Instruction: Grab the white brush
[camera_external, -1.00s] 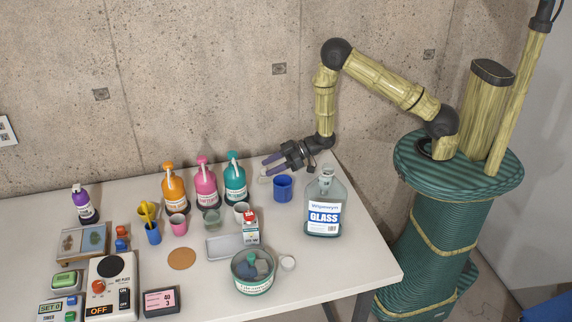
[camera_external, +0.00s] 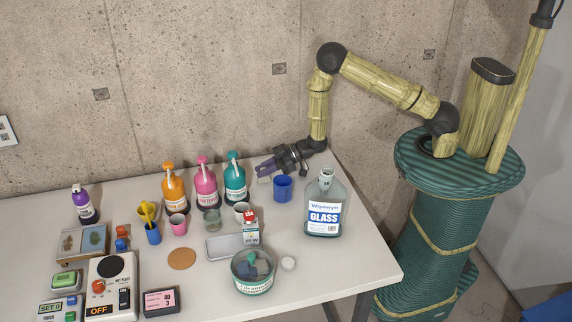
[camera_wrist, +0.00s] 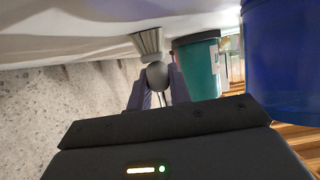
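The white brush shows in the wrist view, with a pale flared bristle head (camera_wrist: 148,42) and a rounded grey part nearer to me. My gripper (camera_wrist: 155,80) has one dark purple finger on each side of this rounded part. The fingers stand apart, and I see no clear firm contact on both sides. In the external view my gripper (camera_external: 260,168) is low over the table's back edge, behind the blue cup (camera_external: 283,190). The brush is mostly hidden there by the fingers.
The blue cup stands close to the right of my gripper in the wrist view. A teal pump bottle (camera_external: 235,182) is just left of the fingers in the external view. A large glass-cleaner jug (camera_external: 325,205) stands to the right. The concrete wall (camera_external: 200,80) is close behind.

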